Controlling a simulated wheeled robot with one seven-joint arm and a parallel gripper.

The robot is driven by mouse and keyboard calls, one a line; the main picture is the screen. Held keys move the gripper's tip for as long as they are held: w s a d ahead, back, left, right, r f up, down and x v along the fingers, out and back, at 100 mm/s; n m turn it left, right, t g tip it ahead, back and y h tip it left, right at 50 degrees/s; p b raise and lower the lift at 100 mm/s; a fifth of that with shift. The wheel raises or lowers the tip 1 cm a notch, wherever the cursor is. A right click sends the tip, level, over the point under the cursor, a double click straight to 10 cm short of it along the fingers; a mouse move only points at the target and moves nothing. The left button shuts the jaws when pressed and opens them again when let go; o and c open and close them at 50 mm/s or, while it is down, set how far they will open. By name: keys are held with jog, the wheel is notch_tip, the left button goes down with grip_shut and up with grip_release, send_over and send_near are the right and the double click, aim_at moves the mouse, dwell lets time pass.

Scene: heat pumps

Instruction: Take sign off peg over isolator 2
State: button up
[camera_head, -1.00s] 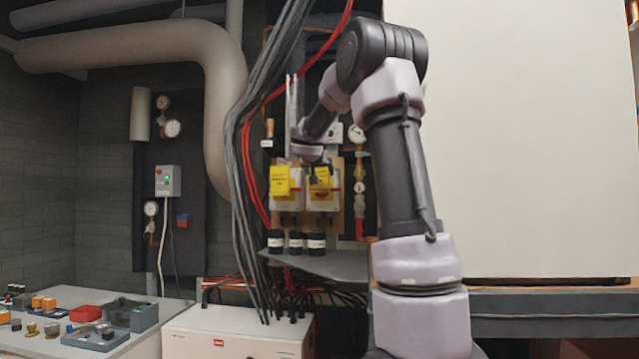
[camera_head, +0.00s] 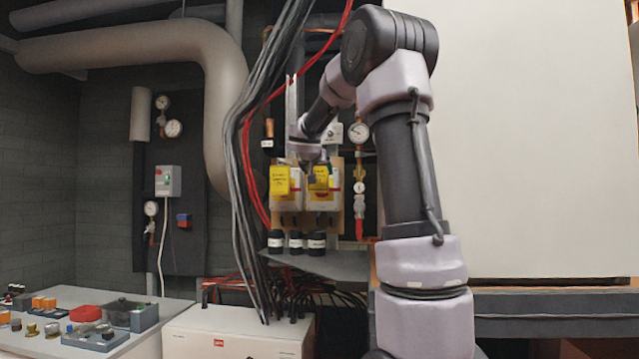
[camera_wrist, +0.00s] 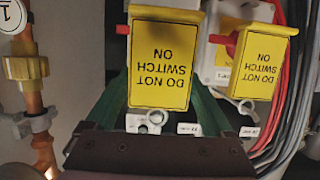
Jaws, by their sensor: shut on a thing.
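Two yellow signs are in front of the white isolator boxes. The right-hand sign (camera_head: 317,181) is at my gripper in the head view. In the wrist view this sign (camera_wrist: 160,62) is large and upside down, reading "DO NOT SWITCH ON". My gripper (camera_wrist: 160,100) is shut on it, with green fingers at both sides. A red part shows beside its top edge; I cannot tell whether the sign still touches its peg. The other sign (camera_head: 280,181) hangs on the left isolator (camera_head: 287,204), and it also shows in the wrist view (camera_wrist: 250,72). The right isolator (camera_head: 325,201) is partly hidden behind the held sign.
Grey and red cables (camera_head: 248,150) run down left of the isolators. A gauge with copper pipework (camera_head: 359,133) stands close on the right. Black cylinders (camera_head: 296,241) sit below, above a grey shelf (camera_head: 340,265). A large pale panel (camera_head: 530,140) fills the right side.

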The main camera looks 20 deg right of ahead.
aim_at(318, 174)
jog(key=shift+s+a, duration=0.7)
jog(key=shift+s, duration=0.3)
jog(key=shift+s+a, duration=0.65)
jog(key=shift+s, duration=0.3)
